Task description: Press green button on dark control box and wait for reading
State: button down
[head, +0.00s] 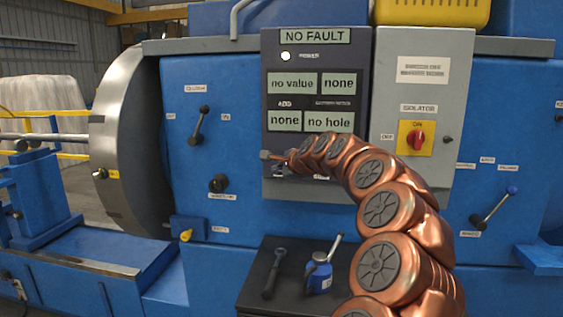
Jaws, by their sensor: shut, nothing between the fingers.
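The dark control box (270,110) is fixed to the front of the blue machine. Its top display (315,36) reads "NO FAULT". Lower displays read "no value" (292,83), "none" (339,83), "none" (285,121) and "no hole" (329,122). A white round lamp (285,56) shows near the top. My gripper (265,155) is small in view, shut and empty, in front of the box's lower left part. My copper arm covers the lower right part. No green button is visible; the lower strip is partly hidden. Contact with the box cannot be told.
A grey isolator box (458,75) with a red knob (416,140) stands right of the control box. A lever (199,126) sticks out at left, another (495,207) at right. A dark stand (250,290) below holds a wrench (273,272) and blue jack (319,273).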

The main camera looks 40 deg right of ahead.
jog(key=w+d, duration=0.2)
jog(key=d, duration=0.1)
jog(key=shift+w+d+p, duration=0.15)
jog(key=shift+d+p, duration=0.05)
jog(key=shift+p, duration=0.2)
jog(key=shift+w+d, duration=0.1)
dwell(1.3)
jog(key=shift+w+d, duration=0.2)
jog(key=shift+d, duration=0.05)
